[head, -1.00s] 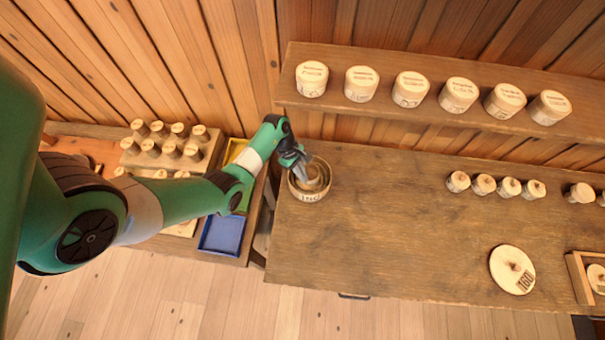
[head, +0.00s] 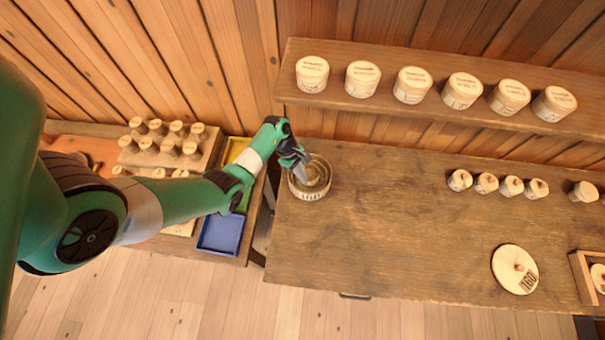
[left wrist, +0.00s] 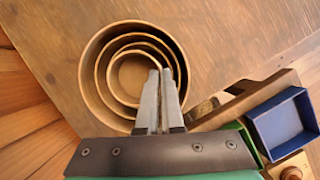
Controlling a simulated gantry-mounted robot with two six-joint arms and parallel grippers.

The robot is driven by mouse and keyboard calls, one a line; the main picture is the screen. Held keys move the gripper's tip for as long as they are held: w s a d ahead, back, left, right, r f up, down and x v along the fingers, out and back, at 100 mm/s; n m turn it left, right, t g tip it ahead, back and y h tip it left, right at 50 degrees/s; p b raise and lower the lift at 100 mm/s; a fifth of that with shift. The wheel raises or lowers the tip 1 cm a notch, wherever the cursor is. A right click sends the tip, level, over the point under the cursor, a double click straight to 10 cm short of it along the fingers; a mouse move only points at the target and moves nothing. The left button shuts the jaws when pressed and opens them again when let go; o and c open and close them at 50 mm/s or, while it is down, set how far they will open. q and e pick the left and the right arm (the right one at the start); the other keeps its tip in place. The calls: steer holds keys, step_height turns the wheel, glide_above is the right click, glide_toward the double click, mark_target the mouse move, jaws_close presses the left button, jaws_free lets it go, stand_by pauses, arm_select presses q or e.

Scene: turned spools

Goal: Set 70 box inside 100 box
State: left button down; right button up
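Round wooden boxes of different sizes stand nested on the left end of the bench. The outermost box (head: 308,193) carries a number that looks like 160. In the left wrist view the nest shows as concentric rims, with the outer box (left wrist: 92,98) around smaller ones and the innermost box (left wrist: 133,76) low in the middle. I cannot read numbers on the inner boxes. My left gripper (head: 304,160) reaches into the nest. In the left wrist view its fingertips (left wrist: 161,72) are close together at the innermost rim's right side; whether they pinch the wall is unclear. My right gripper is out of view.
A shelf (head: 420,108) with several lidded round boxes runs along the back. Several small knobbed pieces (head: 486,183), a 160 lid (head: 514,269) and a wooden tray (head: 583,285) lie to the right. A blue tray (head: 220,234) is at left. Mid-bench is clear.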

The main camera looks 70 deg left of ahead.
arm_select(q)
steer(key=shift+f, duration=0.15)
steer(key=c, duration=1)
jaws_free()
steer(key=shift+o, duration=0.4)
steer(key=o, duration=0.3)
steer(key=shift+r, duration=0.2)
steer(key=shift+r+p, duration=0.6)
steer(key=shift+p, duration=0.25)
